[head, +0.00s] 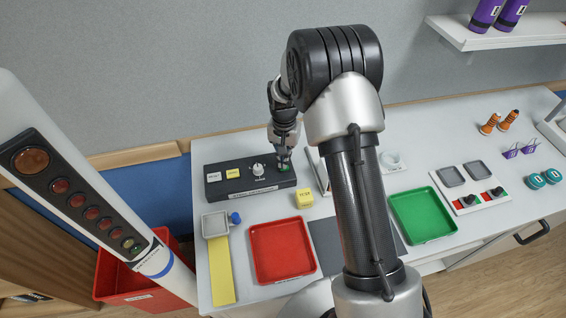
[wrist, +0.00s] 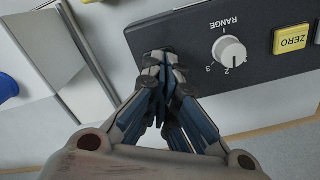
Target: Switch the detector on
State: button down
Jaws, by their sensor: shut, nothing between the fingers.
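A black control box (head: 225,190) lies on the left part of the white worktop, and it also fills the top of the wrist view (wrist: 195,40). It carries a white button (head: 213,177), a yellow ZERO button (head: 233,173) and a white RANGE knob (head: 258,169). In the wrist view the knob (wrist: 229,52) points near 2. My gripper (wrist: 158,58) is shut and empty, its tips at the box's end beside the knob. In the head view my gripper (head: 284,163) covers that end, where a bit of green shows; contact cannot be told. A white column (head: 75,185) bears dull red and amber lamps.
A yellow block (head: 304,199), a red tray (head: 281,263) and a grey dish (head: 215,224) stand in front of the box.

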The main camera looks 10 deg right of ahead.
jog(key=shift+f+b, duration=0.75)
jog(key=shift+f, duration=0.4)
dwell(0.4)
jog(key=shift+r, duration=0.1)
jog(key=shift+r+p, duration=2.15)
jog(key=shift+r, duration=1.25)
